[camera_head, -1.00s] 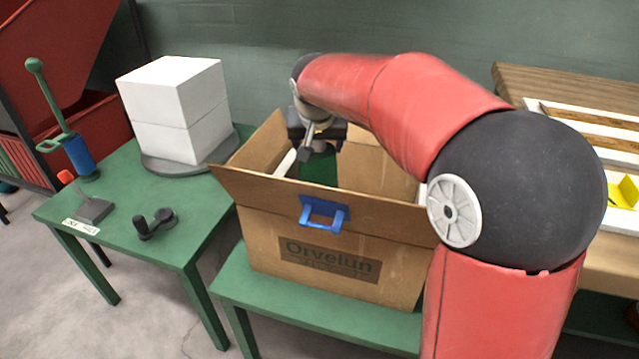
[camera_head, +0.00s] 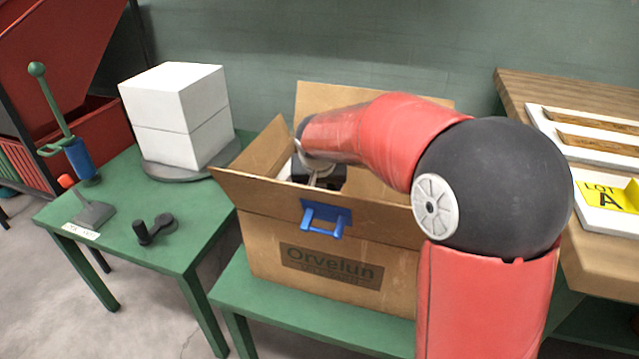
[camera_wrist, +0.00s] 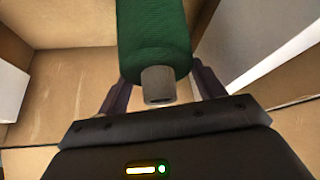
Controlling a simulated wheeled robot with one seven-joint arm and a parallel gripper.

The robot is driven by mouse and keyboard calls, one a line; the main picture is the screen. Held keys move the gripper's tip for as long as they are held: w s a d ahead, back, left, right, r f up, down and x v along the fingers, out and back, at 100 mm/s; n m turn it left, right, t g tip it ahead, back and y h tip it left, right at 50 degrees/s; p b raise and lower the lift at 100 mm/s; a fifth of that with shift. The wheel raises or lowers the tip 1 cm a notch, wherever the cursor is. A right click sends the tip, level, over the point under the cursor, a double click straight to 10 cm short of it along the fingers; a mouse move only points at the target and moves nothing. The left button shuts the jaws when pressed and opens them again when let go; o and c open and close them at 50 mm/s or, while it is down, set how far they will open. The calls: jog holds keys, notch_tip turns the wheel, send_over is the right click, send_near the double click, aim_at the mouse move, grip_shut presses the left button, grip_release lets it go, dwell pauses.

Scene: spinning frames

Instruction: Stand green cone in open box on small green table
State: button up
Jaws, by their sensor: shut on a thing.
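The open cardboard box (camera_head: 260,230) stands on the small green table (camera_head: 300,318), its flaps spread. My gripper (camera_wrist: 157,90) reaches down inside the box. In the wrist view its dark fingers are shut on the green cone (camera_wrist: 155,38), whose grey tip points toward the camera. The box's inner walls and brown floor surround the cone in that view. The cone's far end is out of frame, so I cannot tell whether it touches the box floor. In the head view the front wall of the box hides the cone and the fingertips.
White blocks (camera_head: 180,115) sit on a round grey plate on the left green table, with a black handle part (camera_head: 155,226) and a blue-green lever tool (camera_head: 78,155). A wooden table (camera_head: 590,240) stands at right. White panels (camera_wrist: 266,45) show inside the box.

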jog(key=shift+f, duration=0.1)
jog(key=o, duration=1.8)
jog(key=shift+o, duration=0.2)
jog(key=shift+r, duration=0.35)
jog(key=v, duration=1.1)
jog(key=shift+s+r+p, duration=0.25)
jog(key=shift+p, duration=0.05)
